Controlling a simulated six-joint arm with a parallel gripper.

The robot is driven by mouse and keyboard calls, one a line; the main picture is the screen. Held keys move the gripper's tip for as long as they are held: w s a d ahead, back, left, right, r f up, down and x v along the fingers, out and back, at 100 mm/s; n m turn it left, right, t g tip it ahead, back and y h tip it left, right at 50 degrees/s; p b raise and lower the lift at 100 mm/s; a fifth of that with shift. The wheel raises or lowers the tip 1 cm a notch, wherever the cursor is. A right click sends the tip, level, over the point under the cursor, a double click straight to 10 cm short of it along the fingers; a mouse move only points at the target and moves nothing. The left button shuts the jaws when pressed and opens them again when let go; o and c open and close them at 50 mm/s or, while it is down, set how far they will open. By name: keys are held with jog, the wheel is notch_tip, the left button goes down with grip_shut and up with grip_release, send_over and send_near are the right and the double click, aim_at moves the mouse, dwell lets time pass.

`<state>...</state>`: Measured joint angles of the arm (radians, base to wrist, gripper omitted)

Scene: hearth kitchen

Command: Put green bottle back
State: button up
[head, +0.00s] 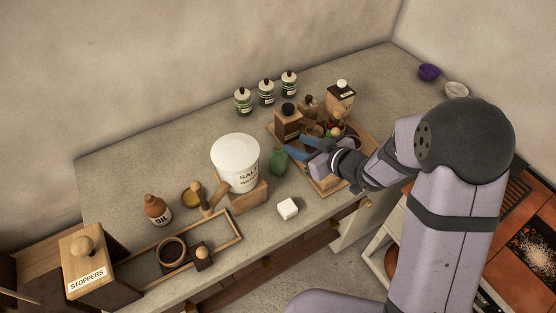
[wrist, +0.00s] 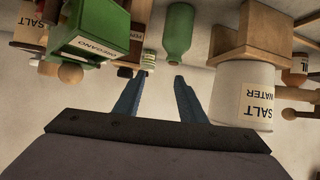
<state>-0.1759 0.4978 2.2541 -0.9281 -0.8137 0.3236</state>
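The green bottle (head: 278,161) stands upright on the counter, between the white salt tub and the wooden tray of goods. My gripper (head: 290,147) is just right of it in the head view, its blue fingers pointing toward it. In the wrist view the green bottle (wrist: 179,36) lies beyond the fingertips, nearer the right finger. My gripper (wrist: 160,76) is open there, with nothing between its fingers. The fingers look apart from the bottle.
The white salt tub (head: 236,157) sits on a wooden block (head: 248,196) left of the bottle. A crowded wooden tray (head: 330,182) lies under my wrist. A white cube (head: 288,209) is in front. Three small jars (head: 266,92) stand behind. An oil bottle (head: 157,208) is farther left.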

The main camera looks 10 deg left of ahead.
aim_at(278, 147)
jog(key=shift+n+g+y, duration=0.3)
jog(key=shift+y, duration=0.2)
jog(key=shift+s+a+f+p+x, duration=0.15)
jog(key=shift+s+p+x, duration=0.25)
jog(key=shift+x, duration=0.95)
jog(key=shift+s+a+f+p+x, duration=0.15)
jog(key=shift+p+x, duration=0.35)
jog(key=shift+x, duration=0.9)
jog(key=shift+s+a+p+x, duration=0.1)
jog(key=shift+s+p+x, duration=0.3)
jog(key=shift+x, duration=0.95)
jog(key=shift+w, duration=0.1)
grip_shut()
